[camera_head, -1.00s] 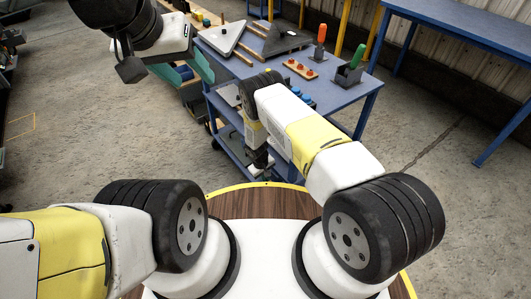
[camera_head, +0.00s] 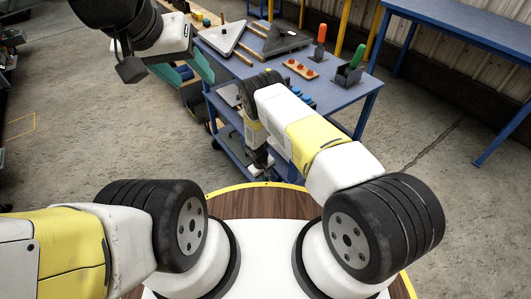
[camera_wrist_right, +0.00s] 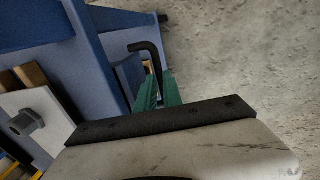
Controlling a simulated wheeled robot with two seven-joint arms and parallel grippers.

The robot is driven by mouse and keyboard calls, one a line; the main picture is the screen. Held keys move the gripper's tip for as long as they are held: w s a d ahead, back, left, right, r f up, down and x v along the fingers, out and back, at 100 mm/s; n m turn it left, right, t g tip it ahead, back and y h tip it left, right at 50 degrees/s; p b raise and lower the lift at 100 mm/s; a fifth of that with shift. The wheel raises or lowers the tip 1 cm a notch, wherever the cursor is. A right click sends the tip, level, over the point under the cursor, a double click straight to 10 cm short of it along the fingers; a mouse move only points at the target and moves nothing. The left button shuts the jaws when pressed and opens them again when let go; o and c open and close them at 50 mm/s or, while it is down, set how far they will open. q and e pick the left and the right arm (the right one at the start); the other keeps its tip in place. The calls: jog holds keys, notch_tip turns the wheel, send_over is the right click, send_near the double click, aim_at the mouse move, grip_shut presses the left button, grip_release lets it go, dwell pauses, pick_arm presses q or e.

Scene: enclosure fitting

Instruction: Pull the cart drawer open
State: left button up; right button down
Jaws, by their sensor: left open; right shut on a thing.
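The blue cart (camera_head: 335,97) stands ahead of me with tools on its top. In the right wrist view, a black bent bar handle (camera_wrist_right: 150,50) stands out beside blue metal (camera_wrist_right: 85,50). My right gripper (camera_wrist_right: 158,92) is shut on this handle, its green fingers either side of the bar. In the head view my right wrist reaches down at the cart's near side, and my forearm hides the handle and most of the drawer front. I cannot tell how far the drawer is out. My left gripper (camera_head: 194,50) is open, up at the cart's left, away from the handle.
On the cart top lie a grey wedge-shaped part (camera_head: 283,40), a strip with red knobs (camera_head: 300,68), an orange-handled tool (camera_head: 320,34) and a dark holder (camera_head: 349,74) with a green-handled tool. A blue workbench (camera_head: 465,40) stands at the right. Concrete floor is clear between.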

jog(key=shift+a, duration=0.1)
jog(key=s+a, duration=1.2)
jog(key=a, duration=0.5)
jog(key=shift+s, duration=0.25)
jog(key=c, duration=1.5)
grip_release()
jog(key=shift+c, duration=0.2)
jog(key=shift+o, duration=0.3)
